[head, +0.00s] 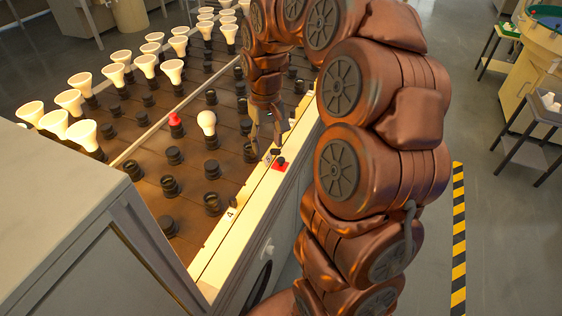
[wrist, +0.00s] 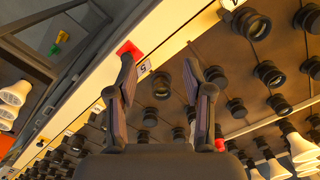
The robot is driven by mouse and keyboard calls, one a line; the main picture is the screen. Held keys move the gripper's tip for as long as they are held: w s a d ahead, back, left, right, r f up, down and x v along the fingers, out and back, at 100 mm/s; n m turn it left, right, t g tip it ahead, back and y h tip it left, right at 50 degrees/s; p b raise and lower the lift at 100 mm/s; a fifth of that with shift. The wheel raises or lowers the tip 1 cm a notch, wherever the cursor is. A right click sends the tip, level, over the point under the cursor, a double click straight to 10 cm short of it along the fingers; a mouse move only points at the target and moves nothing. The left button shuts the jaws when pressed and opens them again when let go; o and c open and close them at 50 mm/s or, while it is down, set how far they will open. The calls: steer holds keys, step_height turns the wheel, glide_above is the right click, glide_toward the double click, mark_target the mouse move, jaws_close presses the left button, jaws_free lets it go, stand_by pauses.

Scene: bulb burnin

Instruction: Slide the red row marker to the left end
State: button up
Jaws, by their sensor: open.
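The red row marker (head: 278,167) is a small red plate with a dark knob on the pale front rail (head: 236,236) of the bulb rack. It is part way along the rail, near a number label. In the wrist view the red marker (wrist: 127,48) shows just past the tip of the left finger, which hides part of it. My gripper (wrist: 158,70) is open and empty, fingers spread, with the label "5" between and beyond the tips. In the head view my gripper (head: 266,146) hangs just behind the marker, over the rack edge; contact cannot be told.
The rack holds several dark sockets, rows of white bulbs (head: 80,132), one round bulb (head: 207,122) and a red piece (head: 175,119) on a socket. A grey cabinet (head: 60,210) stands at the near left. A side table (head: 535,120) is at the right; the floor between is clear.

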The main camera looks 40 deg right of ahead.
steer(key=m+b, duration=0.1)
steer(key=b, duration=0.1)
glide_above(281, 159)
step_height(281, 159, down, 5)
steer(key=shift+f, duration=0.15)
steer(key=shift+f+p, duration=0.5)
steer(key=shift+f, duration=3.3)
jaws_close()
